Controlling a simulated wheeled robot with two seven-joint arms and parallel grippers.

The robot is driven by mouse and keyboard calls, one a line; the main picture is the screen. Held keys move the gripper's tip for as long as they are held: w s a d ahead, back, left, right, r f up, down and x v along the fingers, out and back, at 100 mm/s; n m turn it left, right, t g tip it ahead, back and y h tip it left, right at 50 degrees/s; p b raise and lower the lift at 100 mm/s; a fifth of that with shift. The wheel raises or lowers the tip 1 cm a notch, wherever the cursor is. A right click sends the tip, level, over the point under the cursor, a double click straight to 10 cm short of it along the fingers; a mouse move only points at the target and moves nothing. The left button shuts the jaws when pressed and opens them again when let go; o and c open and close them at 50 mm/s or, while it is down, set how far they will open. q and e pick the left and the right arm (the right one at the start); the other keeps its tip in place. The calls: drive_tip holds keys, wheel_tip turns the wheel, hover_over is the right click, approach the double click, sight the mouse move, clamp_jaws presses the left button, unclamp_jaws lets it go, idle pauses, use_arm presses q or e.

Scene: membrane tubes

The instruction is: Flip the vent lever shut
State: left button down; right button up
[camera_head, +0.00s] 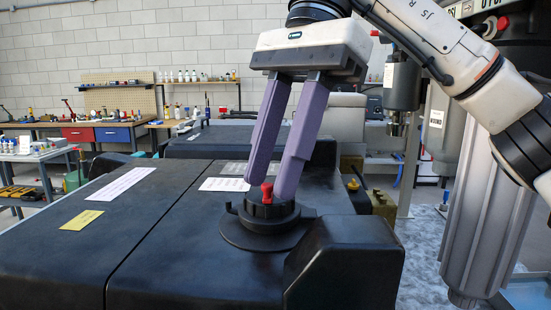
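A small red vent lever (267,191) stands upright on a round black cap (264,211). The cap sits on a wider black disc on top of the black housing (190,245). My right gripper (267,187) reaches down from above with its two purple fingers on either side of the lever. The fingers are apart, with a gap between them, and their tips are close to the lever. I cannot tell whether either finger touches it. My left gripper is not in view.
A raised black block (345,265) stands just right of the cap at the front. A white label (122,184) and a yellow label (82,220) lie on the housing's left part. Grey vertical cylinders (488,215) stand at the right. Workbenches (100,130) are far back.

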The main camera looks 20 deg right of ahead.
drive_tip(key=v, duration=0.7)
drive_tip(key=shift+d+r, duration=0.15)
drive_tip(key=shift+r, duration=0.05)
idle(0.3)
idle(0.5)
